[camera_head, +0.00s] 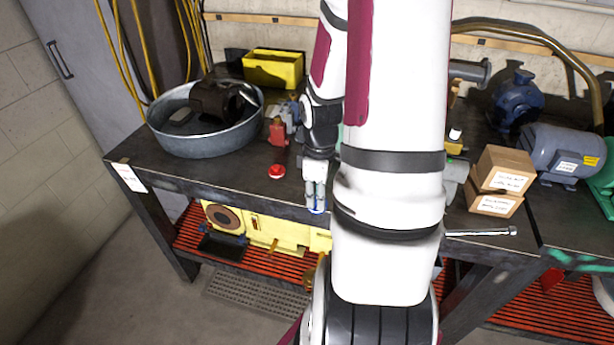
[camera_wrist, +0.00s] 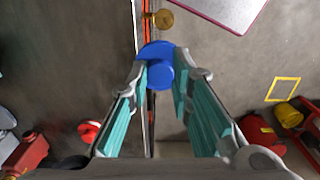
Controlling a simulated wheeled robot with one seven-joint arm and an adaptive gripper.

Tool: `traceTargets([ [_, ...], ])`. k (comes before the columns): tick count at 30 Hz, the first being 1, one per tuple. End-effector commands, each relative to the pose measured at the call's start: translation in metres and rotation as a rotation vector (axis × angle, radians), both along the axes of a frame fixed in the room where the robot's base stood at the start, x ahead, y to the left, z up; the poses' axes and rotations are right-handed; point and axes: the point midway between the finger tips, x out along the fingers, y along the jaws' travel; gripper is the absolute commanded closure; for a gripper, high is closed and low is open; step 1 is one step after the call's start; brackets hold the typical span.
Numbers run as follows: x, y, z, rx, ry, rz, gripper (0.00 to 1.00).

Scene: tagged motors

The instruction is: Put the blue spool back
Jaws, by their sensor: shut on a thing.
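The blue spool (camera_wrist: 160,62) is between my fingertips in the wrist view, its round blue face toward the camera. My gripper (camera_wrist: 163,80) is shut on it. In the head view my gripper (camera_head: 316,196) points down at the bench's front edge, and only a thin blue rim of the spool (camera_head: 317,211) shows below the fingertips. The spool appears held up off the surface; the exact gap cannot be told. A red spool (camera_head: 277,171) with white stands on the bench to the left of my gripper, and it also shows in the wrist view (camera_wrist: 88,131).
The dark workbench (camera_head: 230,187) carries a metal tub (camera_head: 185,143), a yellow bin (camera_head: 273,72), red and grey tools, cardboard boxes (camera_head: 497,205) and motors (camera_head: 563,152). A red slatted shelf (camera_head: 190,240) lies below. A yellow outlined square (camera_wrist: 284,90) shows at right in the wrist view. My arm hides the bench's middle.

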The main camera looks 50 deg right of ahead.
Motion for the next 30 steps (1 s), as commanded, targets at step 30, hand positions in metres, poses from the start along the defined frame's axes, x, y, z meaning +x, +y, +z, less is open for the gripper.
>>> traceTargets([
  [30, 0.106, -0.093, -0.044, 0.001, 0.002, -0.001, 0.98],
])
